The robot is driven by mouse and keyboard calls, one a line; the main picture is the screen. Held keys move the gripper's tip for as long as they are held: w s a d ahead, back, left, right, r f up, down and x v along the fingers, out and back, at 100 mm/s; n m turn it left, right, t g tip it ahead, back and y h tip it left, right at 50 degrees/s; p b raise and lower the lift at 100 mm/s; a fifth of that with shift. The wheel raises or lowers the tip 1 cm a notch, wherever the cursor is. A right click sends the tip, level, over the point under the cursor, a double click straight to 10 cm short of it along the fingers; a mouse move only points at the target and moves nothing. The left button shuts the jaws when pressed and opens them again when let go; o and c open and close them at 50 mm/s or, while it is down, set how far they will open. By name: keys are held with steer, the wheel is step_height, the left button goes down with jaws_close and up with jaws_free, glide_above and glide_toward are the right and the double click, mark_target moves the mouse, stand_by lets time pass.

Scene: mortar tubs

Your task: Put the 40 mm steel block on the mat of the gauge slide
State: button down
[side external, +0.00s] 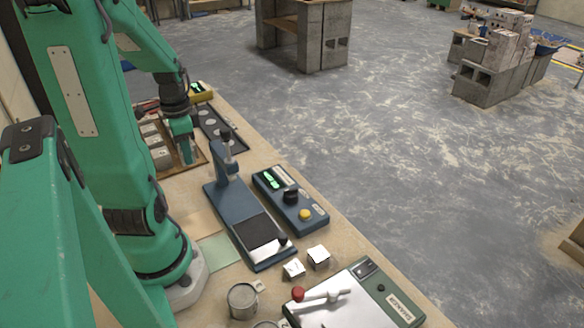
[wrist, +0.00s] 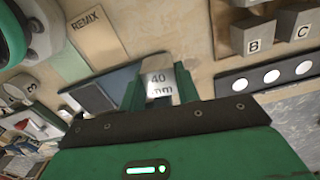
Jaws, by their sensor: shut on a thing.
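My gripper (wrist: 159,90) is shut on the steel block (wrist: 160,78), whose face reads "40 mm" in the wrist view. In the side external view my gripper (side external: 190,150) is at the far end of the bench, beyond the gauge slide; the block cannot be made out there. The gauge slide (side external: 228,198) is a blue device with an upright post at its far end. Its dark mat (side external: 262,232) lies at the near end, bare. The gauge slide (wrist: 118,80) also shows behind the block in the wrist view, apart from it as far as I can tell.
A control box (side external: 290,200) with a yellow button stands right of the slide. Two small white-topped cubes (side external: 318,256), a metal tub (side external: 242,300) and the shaker (side external: 350,305) are nearer. Blocks marked B (wrist: 253,38) and C (wrist: 296,28) and a black holed plate (wrist: 270,76) are alongside.

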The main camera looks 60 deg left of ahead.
steer(key=w+a+r+m, duration=0.2)
steer(key=w+r+m, duration=0.3)
steer(key=m, duration=0.5)
steer(key=w+d+r+n, duration=0.2)
steer(key=w+d+n, duration=0.4)
steer(key=w+d, duration=0.6)
steer(key=w+d+n, duration=0.5)
steer(key=w+d, duration=0.3)
steer(key=d, duration=0.5)
steer(key=shift+w+r, duration=0.35)
steer(key=shift+r, duration=0.1)
